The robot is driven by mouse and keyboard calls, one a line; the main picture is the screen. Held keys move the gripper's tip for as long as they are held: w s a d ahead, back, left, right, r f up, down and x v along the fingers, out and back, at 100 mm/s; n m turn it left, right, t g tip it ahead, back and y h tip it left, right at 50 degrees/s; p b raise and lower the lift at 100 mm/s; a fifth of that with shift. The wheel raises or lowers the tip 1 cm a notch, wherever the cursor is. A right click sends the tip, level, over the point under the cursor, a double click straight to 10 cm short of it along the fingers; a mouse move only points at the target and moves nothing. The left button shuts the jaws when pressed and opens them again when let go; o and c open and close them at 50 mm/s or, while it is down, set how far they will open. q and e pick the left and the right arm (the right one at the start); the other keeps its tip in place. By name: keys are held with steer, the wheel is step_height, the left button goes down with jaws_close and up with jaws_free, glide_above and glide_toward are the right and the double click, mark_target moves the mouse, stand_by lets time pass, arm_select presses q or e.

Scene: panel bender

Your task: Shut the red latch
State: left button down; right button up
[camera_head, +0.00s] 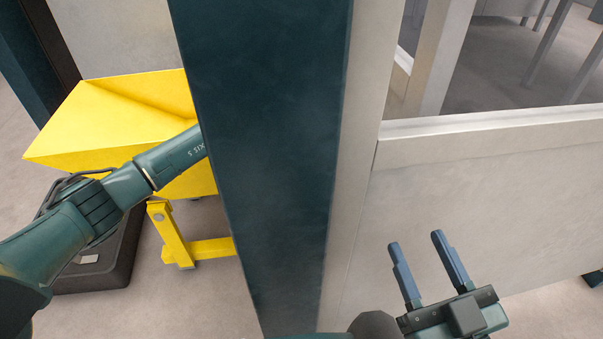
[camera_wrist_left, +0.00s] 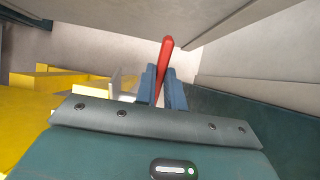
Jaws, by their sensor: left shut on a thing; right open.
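The red latch (camera_wrist_left: 166,55) shows in the left wrist view as a slim red handle. It stands between the two blue fingers of my left gripper (camera_wrist_left: 163,88), which are shut on it. The lower end of the latch is hidden by the fingers and the gripper body. In the head view my left arm passes behind a dark teal post, so the left gripper and the latch are hidden there. My right gripper (camera_head: 422,263) is open and empty, in front of the pale panel at the lower right.
The dark teal post (camera_head: 268,150) stands upright in the middle of the head view. A yellow hopper-like part (camera_head: 75,120) on a yellow frame (camera_head: 205,248) is at the left. A pale panel (camera_head: 480,200) with a window opening is at the right. Bare floor shows below.

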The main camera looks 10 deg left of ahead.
arm_select(q)
steer(key=shift+a+r+h, duration=0.1)
steer(key=shift+a+h, duration=0.1)
steer(key=shift+h, duration=0.1)
arm_select(e)
steer(key=shift+r, duration=0.25)
arm_select(q)
steer(key=c, duration=1.5)
jaws_free()
steer(key=shift+s, duration=0.1)
arm_select(e)
steer(key=shift+s, duration=0.1)
arm_select(q)
steer(key=shift+a+r, duration=0.2)
steer(key=shift+r, duration=0.3)
steer(key=p+v, duration=0.2)
steer(key=v, duration=0.3)
steer(key=shift+s+a+r, duration=0.1)
steer(key=p+v, duration=0.2)
steer(key=v, duration=0.5)
steer(key=shift+s, duration=0.15)
arm_select(e)
steer(key=shift+d+n+h, duration=0.3)
steer(key=shift+d+n, duration=0.1)
steer(key=shift+n, duration=0.1)
